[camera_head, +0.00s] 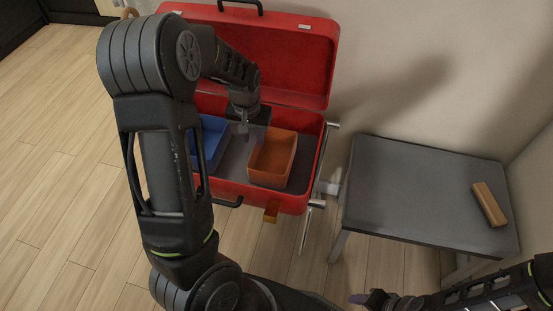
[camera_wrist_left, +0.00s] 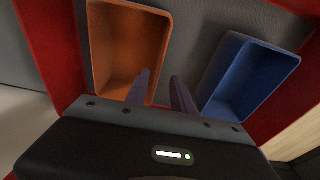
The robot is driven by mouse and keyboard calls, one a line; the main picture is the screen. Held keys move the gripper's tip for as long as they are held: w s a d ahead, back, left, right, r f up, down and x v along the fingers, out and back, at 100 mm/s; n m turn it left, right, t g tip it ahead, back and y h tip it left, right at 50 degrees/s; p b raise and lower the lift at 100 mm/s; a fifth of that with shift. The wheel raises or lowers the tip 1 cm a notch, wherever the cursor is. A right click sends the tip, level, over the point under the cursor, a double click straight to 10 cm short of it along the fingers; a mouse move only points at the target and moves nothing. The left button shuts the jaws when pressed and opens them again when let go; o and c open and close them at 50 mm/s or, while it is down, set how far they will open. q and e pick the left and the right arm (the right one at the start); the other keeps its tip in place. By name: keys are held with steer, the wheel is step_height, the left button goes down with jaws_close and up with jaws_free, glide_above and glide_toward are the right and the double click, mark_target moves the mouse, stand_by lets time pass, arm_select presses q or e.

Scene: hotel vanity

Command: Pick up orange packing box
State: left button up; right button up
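The orange packing box (camera_head: 272,160) is an open-topped tray lying inside the red suitcase (camera_head: 285,60), right of the blue box. It also shows in the left wrist view (camera_wrist_left: 125,45), at the upper left. My left gripper (camera_head: 250,133) points down into the case, above the gap between the two boxes. In the left wrist view its two fingers (camera_wrist_left: 162,88) are apart with nothing between them. One finger overlaps the near right corner of the orange box in that view; I cannot tell whether they touch. My right gripper (camera_head: 372,299) shows at the bottom edge, its fingers unclear.
The blue box (camera_head: 213,138) lies in the case, partly hidden by my left arm; it also shows in the left wrist view (camera_wrist_left: 250,75). The raised lid stands behind. A grey table (camera_head: 410,190) at right holds a brown block (camera_head: 489,204). Wooden floor is clear at left.

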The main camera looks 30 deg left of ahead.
mark_target(257, 157)
arm_select(q)
steer(key=shift+w+f+b, duration=0.2)
steer(key=shift+f+b, duration=0.1)
steer(key=shift+f, duration=1)
steer(key=f, duration=0.1)
steer(key=f+b, duration=0.1)
steer(key=f, duration=0.3)
steer(key=shift+w+a+f, duration=0.1)
steer(key=shift+w, duration=0.15)
steer(key=shift+c, duration=0.2)
jaws_close()
stand_by(0.8)
